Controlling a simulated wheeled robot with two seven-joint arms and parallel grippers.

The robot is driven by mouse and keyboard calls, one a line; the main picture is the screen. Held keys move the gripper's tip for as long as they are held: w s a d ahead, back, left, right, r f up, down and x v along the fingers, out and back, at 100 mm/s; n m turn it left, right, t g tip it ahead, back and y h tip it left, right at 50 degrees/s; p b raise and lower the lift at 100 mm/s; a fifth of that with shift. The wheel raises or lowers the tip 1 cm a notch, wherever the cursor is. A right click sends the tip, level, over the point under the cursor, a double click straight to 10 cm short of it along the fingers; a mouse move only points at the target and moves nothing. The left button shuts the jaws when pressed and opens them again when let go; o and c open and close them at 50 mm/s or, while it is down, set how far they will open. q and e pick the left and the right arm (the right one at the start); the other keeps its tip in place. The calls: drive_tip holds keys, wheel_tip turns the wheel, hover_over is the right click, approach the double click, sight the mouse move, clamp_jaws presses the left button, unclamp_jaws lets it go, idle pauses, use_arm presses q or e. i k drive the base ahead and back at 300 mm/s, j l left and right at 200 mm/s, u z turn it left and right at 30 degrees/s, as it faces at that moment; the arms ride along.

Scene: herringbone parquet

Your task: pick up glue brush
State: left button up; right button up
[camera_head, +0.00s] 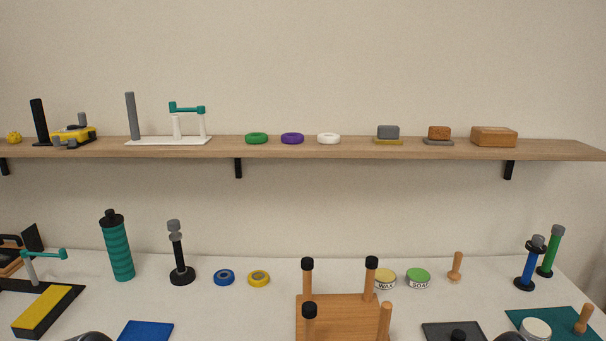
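I cannot pick out a glue brush for certain. A small wooden handle-like piece (583,320) stands slightly tilted on the teal mat (520,315) at the right, beside a round pale-topped jar (535,328). A similar wooden piece (455,267) stands upright on the white table, right of the green SOAP tin (418,279). Any bristles are hidden or too small to see. Neither gripper shows; dark rounded shapes at the bottom edge may be parts of my arms.
An upturned wooden stool (325,315) with black-tipped legs stands front centre. Blue (528,268) and green (551,250) posts stand at the right. A teal ribbed bottle (116,250) and a black stand (181,265) are at the left. A wooden shelf (350,150) crosses the wall above.

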sight(579, 327)
drive_tip(key=z, duration=1.65)
